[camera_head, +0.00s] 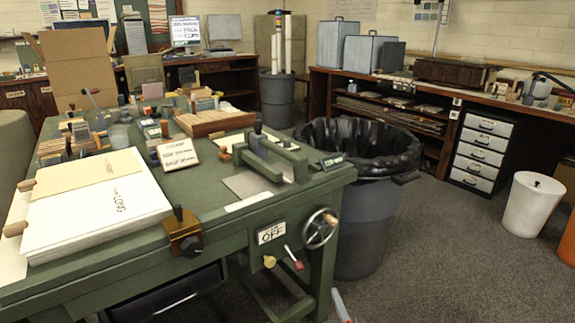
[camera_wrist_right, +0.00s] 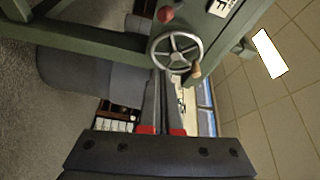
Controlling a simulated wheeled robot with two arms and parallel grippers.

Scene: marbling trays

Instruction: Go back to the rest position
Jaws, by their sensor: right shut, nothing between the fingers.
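My right gripper (camera_wrist_right: 161,76) shows in the right wrist view as two dark fingers with red parts at their bases. It is shut, and nothing shows between the fingertips. In that view the fingertips overlap the lower part of a spoked handwheel (camera_wrist_right: 187,42); I cannot tell the gap between them. In the head view only a small pale and red piece (camera_head: 342,306), probably of my right gripper, shows at the bottom edge, beside the green bench (camera_head: 215,225). The handwheel (camera_head: 320,229) is on the bench's front right. My left gripper is not in view.
A lined grey bin (camera_head: 367,230) stands just right of the bench. A white bucket (camera_head: 532,205) and a drawer unit (camera_head: 481,152) are farther right. Paper stacks (camera_head: 95,215) and a clamp (camera_head: 185,234) are at the bench's front. The grey carpet (camera_head: 450,265) at the right is clear.

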